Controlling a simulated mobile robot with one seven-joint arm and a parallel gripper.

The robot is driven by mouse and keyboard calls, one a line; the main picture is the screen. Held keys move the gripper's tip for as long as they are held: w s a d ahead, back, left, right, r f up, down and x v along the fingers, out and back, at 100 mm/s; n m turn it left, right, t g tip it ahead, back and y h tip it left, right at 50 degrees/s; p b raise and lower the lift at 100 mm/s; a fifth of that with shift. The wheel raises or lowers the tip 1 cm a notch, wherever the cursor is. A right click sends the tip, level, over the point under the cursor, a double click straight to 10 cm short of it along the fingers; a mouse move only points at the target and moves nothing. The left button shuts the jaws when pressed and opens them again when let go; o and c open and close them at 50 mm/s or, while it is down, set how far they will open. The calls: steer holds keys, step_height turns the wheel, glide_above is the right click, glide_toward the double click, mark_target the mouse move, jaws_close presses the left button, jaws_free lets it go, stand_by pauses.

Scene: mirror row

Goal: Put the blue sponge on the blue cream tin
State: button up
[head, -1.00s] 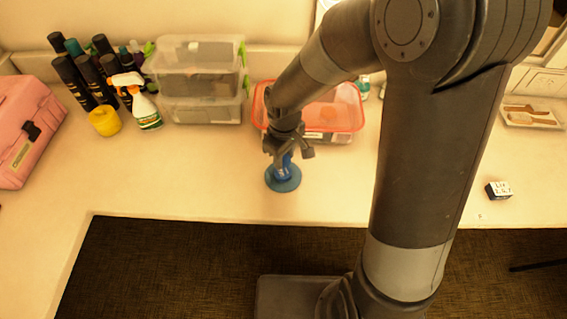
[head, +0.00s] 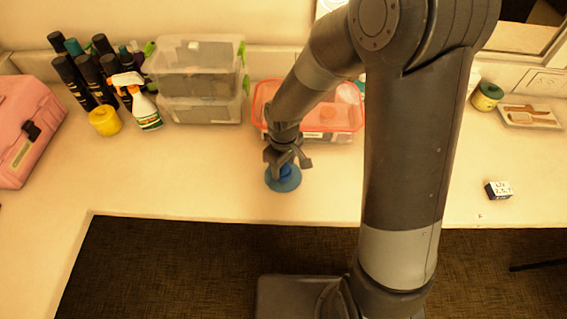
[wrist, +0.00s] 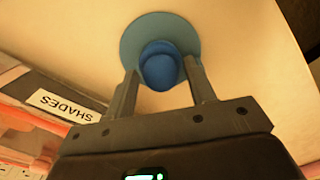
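The blue cream tin (head: 292,185) is a flat, round, lighter blue disc on the counter, below my gripper in the head view. In the wrist view the tin (wrist: 131,38) shows behind the sponge. The blue sponge (wrist: 160,70) is a darker, rounded piece between my fingertips, with a finger against each side. It also shows in the head view (head: 286,171), partly covered by my gripper (head: 285,163). My gripper is shut on the sponge and sits over the tin. The sponge is at or just above the tin's top; I cannot tell whether they touch.
A red-rimmed clear container (head: 345,127) stands just behind my gripper. Stacked clear boxes (head: 200,80), a spray bottle (head: 146,110), a yellow item (head: 105,121) and a pink case (head: 25,130) are to the left. A small box (head: 498,190) lies right. The counter around the tin is clear.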

steer(key=shift+o, duration=0.5)
step_height(320, 180, up, 12)
steer(key=s+d+r+m+t, duration=0.5)
steer(key=s+d+r+m, duration=0.5)
steer(key=s+d+r, duration=0.4)
step_height(320, 180, up, 2)
steer(key=d, duration=0.3)
steer(key=shift+t, duration=0.3)
